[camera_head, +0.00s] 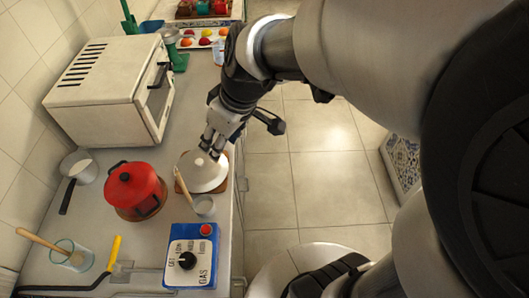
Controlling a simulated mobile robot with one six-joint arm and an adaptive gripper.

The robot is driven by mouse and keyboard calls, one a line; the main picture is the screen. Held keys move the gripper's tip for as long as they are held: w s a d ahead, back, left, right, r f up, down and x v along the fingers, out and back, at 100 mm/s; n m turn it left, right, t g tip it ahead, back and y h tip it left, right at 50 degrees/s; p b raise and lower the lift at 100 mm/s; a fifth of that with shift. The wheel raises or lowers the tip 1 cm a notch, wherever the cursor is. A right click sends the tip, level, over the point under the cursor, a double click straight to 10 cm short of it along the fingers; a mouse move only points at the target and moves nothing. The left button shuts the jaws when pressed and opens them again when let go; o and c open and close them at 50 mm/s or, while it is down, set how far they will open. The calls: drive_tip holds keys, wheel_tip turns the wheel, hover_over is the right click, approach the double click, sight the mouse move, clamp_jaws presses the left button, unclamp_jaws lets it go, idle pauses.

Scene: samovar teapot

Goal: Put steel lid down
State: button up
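The steel lid (203,178) is a pale domed disc with a small knob near its middle. It shows over a brown wooden board (224,183) at the counter's right edge. I cannot tell whether it rests on the board or is slightly above it. My gripper (212,147) reaches down from the upper right, with its fingertips at the lid's far side, close to the knob. Whether the fingers are closed on the knob is not clear from this view. The red pot (135,188) stands to the left of the lid, with its own lid on.
The blue gas box (191,257) is in front. A white toaster oven (112,88) stands behind left; a small pan (79,167) and glass jar (72,256) are left. The floor is right of the counter.

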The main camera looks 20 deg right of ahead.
drive_tip(key=s+d+r+m+h, duration=0.1)
drive_tip(key=s+d+r+m, duration=0.1)
drive_tip(key=s, duration=0.6)
drive_tip(key=s+d+r+m+t+h, duration=0.1)
drive_tip(key=s+d+m, duration=0.2)
drive_tip(key=s, duration=0.4)
drive_tip(key=shift+s+d+r+m+h, duration=0.15)
drive_tip(key=shift+s+r+m+h, duration=0.25)
drive_tip(key=shift+m, duration=0.3)
drive_tip(key=shift+c, duration=0.2)
